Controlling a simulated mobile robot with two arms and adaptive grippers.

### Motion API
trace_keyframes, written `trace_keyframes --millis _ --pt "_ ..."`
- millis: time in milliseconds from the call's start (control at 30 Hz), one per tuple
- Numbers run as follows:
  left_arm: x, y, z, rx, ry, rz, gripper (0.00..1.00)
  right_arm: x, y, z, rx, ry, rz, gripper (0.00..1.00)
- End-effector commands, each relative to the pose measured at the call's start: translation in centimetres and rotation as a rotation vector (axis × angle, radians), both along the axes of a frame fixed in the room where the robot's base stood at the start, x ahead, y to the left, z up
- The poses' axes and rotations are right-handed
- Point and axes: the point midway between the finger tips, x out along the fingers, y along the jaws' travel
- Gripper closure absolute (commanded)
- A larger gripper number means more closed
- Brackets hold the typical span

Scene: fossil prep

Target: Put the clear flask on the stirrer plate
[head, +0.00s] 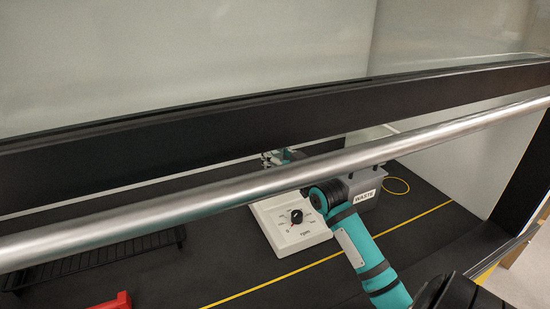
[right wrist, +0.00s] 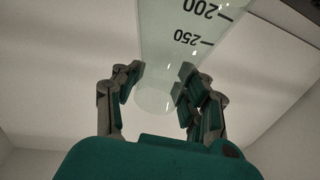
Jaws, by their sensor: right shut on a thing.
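The clear flask (right wrist: 165,45), printed with 200 and 250 marks, is between the fingers of my right gripper (right wrist: 160,80) in the right wrist view; the gripper is shut on it. In the head view my right gripper (head: 283,156) shows in part between the black sash frame and the silver bar, above the far part of the stirrer plate. The flask is not clearly visible there. The white stirrer plate (head: 272,230) has a black dial on its front; the bar and frame hide its back. My left gripper is not in view.
A silver bar (head: 150,216) and black sash frame (head: 200,122) cross the head view. A grey bin (head: 378,184) labelled WASTE stands right of the plate, by a yellow cable (head: 399,193). A black rack (head: 100,256) and red object (head: 112,302) are left. Dark surface between is clear.

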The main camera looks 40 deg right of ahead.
Motion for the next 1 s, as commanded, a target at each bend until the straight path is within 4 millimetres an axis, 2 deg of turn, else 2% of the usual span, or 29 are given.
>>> trace_keyframes --millis 100,233,300,500,900,933,1000 --pt "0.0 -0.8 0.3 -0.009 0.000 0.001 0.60 1.4 -1.4 0.0 -0.002 -0.001 0.000 1.00" --pt "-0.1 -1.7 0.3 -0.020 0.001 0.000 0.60 2.0 -2.0 -0.3 -0.001 -0.001 0.001 1.00" --pt "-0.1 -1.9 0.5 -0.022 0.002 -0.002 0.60 2.0 -2.0 -1.0 0.001 0.003 0.001 1.00" --pt "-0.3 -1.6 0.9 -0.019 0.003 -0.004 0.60 2.0 -2.0 -3.5 0.001 0.001 0.000 1.00" --pt "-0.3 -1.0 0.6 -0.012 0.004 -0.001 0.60 1.9 -2.0 -4.2 -0.001 -0.001 0.000 1.00" --pt "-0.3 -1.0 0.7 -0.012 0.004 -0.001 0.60 1.9 -2.0 -4.2 -0.001 0.000 0.000 0.58" --pt "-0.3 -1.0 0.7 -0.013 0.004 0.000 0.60 1.9 -2.0 -4.1 -0.001 0.000 0.000 0.48"
